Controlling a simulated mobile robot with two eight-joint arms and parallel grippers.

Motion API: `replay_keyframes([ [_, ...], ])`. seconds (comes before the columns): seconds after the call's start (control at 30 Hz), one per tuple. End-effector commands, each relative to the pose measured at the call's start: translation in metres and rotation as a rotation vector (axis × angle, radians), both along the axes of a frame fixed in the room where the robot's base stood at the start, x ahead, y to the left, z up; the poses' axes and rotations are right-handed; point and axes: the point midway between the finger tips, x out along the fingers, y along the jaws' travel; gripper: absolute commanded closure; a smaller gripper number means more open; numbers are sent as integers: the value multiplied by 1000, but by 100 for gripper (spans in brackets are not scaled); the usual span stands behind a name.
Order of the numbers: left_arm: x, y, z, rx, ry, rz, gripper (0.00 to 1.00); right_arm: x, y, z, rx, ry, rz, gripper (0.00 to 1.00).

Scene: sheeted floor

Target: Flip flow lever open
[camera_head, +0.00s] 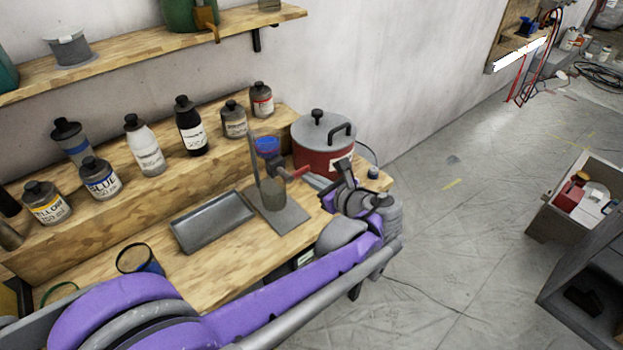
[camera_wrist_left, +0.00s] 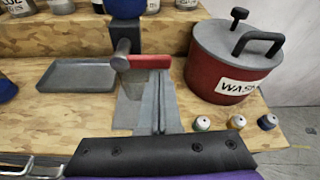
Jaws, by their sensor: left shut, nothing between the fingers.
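The flow lever (camera_head: 296,172) is a short red handle. It sticks out to the right from a small stand with a blue-topped cup (camera_head: 267,146) on the workbench. In the left wrist view the red lever (camera_wrist_left: 149,62) lies level, beside a grey cylindrical fitting (camera_wrist_left: 122,52). My left gripper (camera_head: 310,179) is at the lever's right side in the head view. In the left wrist view its fingers (camera_wrist_left: 158,82) are together, empty, with their tips just below the lever; I cannot tell whether they touch it. My right gripper is not in view.
A red lidded pot (camera_head: 311,157) with a white label stands close behind my left gripper. A grey tray (camera_head: 213,222) lies left of the stand. Several bottles line the raised shelf behind. Small jars (camera_wrist_left: 236,122) sit near the bench's right edge.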

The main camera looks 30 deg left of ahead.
Motion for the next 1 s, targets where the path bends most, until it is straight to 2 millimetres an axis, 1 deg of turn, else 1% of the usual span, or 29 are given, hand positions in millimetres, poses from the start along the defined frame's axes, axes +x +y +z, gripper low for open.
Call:
replay_keyframes([
  [0.27, 0, 0, 4, -27, -67, -1, 100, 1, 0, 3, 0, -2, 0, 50],
  [0.47, 1, 0, 11, -70, -175, 0, 100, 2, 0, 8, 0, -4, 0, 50],
  [1.0, -4, 2, 34, -261, -640, -1, 100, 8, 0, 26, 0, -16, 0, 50],
])
